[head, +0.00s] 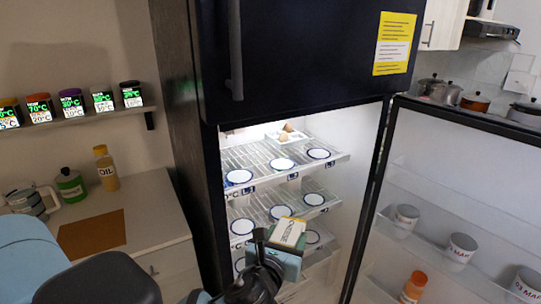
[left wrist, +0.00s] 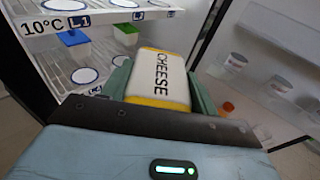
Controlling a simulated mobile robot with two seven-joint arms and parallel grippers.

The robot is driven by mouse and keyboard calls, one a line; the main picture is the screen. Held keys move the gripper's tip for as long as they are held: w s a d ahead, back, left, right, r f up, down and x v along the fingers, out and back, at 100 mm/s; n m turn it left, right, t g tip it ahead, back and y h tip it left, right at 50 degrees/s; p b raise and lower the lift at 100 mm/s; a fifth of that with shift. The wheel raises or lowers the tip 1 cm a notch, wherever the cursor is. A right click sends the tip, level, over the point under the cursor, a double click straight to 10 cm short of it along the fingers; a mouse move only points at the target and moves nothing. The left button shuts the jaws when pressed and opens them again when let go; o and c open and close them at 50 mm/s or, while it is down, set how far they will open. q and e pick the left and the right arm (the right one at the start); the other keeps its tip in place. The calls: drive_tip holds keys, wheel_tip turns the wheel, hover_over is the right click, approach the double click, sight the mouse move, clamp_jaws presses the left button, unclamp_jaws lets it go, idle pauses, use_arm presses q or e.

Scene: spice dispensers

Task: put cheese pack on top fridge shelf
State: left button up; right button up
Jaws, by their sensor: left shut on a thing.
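The cheese pack (head: 289,232) is a white and yellow block, and its label CHEESE reads clearly in the left wrist view (left wrist: 158,77). My left gripper (head: 283,255) is shut on the cheese pack and holds it in front of the open fridge's lower shelves. The top fridge shelf (head: 335,157) is a lit wire rack with white, blue-rimmed round markers. A white tray with brown eggs (head: 286,136) sits at its back. The pack is below the top shelf's level in the head view. My right gripper is not in view.
The fridge door (head: 463,165) stands open to the right, with several white containers and an orange-capped bottle in its racks. Two small containers, with a blue lid (left wrist: 72,38) and a green lid (left wrist: 126,29), stand on a shelf. A counter (head: 150,218) lies left.

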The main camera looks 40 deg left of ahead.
use_arm(q)
drive_tip(key=w+a+r+n+g+y, duration=0.4)
drive_tip(key=w+a+r+n+y, duration=0.1)
drive_tip(key=w+a, duration=0.2)
drive_tip(key=w+a+r+n+g+y, duration=0.4)
drive_tip(key=w+a, duration=0.3)
drive_tip(key=a, duration=0.2)
drive_tip(key=shift+w+r+n+g+y, duration=0.4)
drive_tip(key=shift+n+y, duration=0.2)
drive_tip(key=shift+y, duration=0.1)
drive_tip(key=shift+d, duration=0.1)
